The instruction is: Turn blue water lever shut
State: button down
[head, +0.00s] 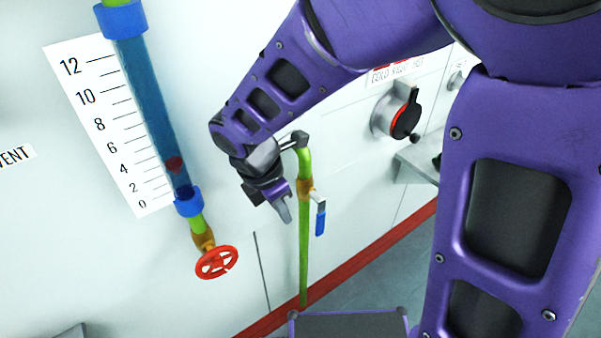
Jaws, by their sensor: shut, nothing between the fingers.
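The blue water lever (320,222) hangs down from an orange valve body (306,190) on a thin green vertical pipe (303,255). Its silver arm comes out to the right of the pipe and its blue grip points downward. My gripper (286,219) is just left of the green pipe, pointing down, at about the height of the blue grip. It looks apart from the lever, with the pipe between them in the picture. The fingers are shut and empty. My wrist partly covers the wall behind it.
A red handwheel (216,262) sits below a blue sight tube (150,105) with a number scale (112,125) at left. A round dial with a black handle (405,118) is on the wall at right. A red strip (375,252) runs along the wall's foot.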

jog(key=w+d+f+b, duration=0.2)
jog(key=d+f, duration=0.3)
jog(key=f, duration=0.4)
jog(key=shift+w+f, duration=0.15)
jog(key=shift+w, duration=0.5)
jog(key=shift+d+f+b, duration=0.15)
jog(key=shift+b, duration=0.4)
